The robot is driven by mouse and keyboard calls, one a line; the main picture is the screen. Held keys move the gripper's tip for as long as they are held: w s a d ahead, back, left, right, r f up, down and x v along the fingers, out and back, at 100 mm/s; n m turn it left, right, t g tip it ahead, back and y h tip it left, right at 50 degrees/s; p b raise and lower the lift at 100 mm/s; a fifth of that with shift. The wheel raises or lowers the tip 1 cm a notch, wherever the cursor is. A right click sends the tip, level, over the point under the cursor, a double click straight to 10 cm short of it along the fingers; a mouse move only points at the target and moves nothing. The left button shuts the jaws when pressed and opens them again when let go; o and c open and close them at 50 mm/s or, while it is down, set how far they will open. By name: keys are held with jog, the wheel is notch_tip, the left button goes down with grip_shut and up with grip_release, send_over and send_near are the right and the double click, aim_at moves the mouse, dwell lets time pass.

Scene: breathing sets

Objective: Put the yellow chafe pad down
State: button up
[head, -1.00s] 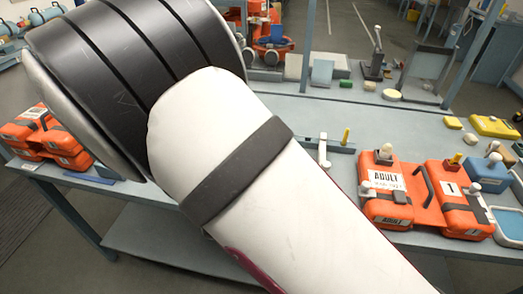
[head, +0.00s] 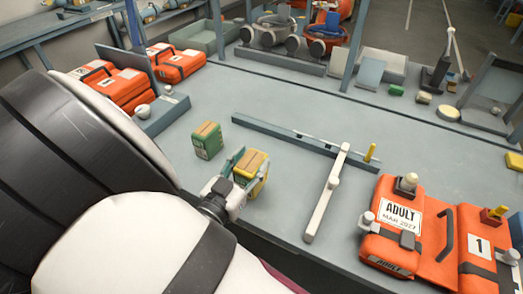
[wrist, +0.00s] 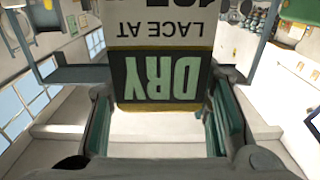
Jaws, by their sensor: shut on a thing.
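The yellow chafe pad (head: 252,166) looks like a small upright yellow block with a tan top. My gripper (head: 238,174) is shut on it, with green-padded fingers on either side, over the near part of the grey bench (head: 290,160). Whether its base touches the bench cannot be told. In the wrist view the held pad (wrist: 160,75) shows an upside-down white and dark green label reading "DRY", between my fingers (wrist: 158,118).
A similar green block (head: 207,140) stands just left of the held pad. A long grey rail (head: 290,138) lies behind, and a white T-shaped bar (head: 325,197) to the right. Orange cases (head: 400,225) stand at the right. Bare bench lies behind the green block.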

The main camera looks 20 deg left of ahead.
aim_at(251, 149)
jog(key=w+b, duration=0.1)
jog(key=w, duration=0.1)
jog(key=w+a+b, duration=0.1)
jog(key=w+b, duration=0.1)
jog(key=w, duration=0.1)
jog(key=w+b, duration=0.2)
jog(key=shift+w+a+f, duration=0.35)
jog(key=shift+w+a, duration=0.05)
jog(key=f+b, duration=0.1)
jog(key=b, duration=0.1)
jog(key=w+f+b, duration=0.1)
jog(key=f+b, duration=0.1)
jog(key=shift+a+f, duration=0.1)
jog(key=shift+f, duration=0.15)
jog(key=shift+f, duration=0.1)
jog(key=o, duration=1.5)
jog(key=shift+f, duration=0.1)
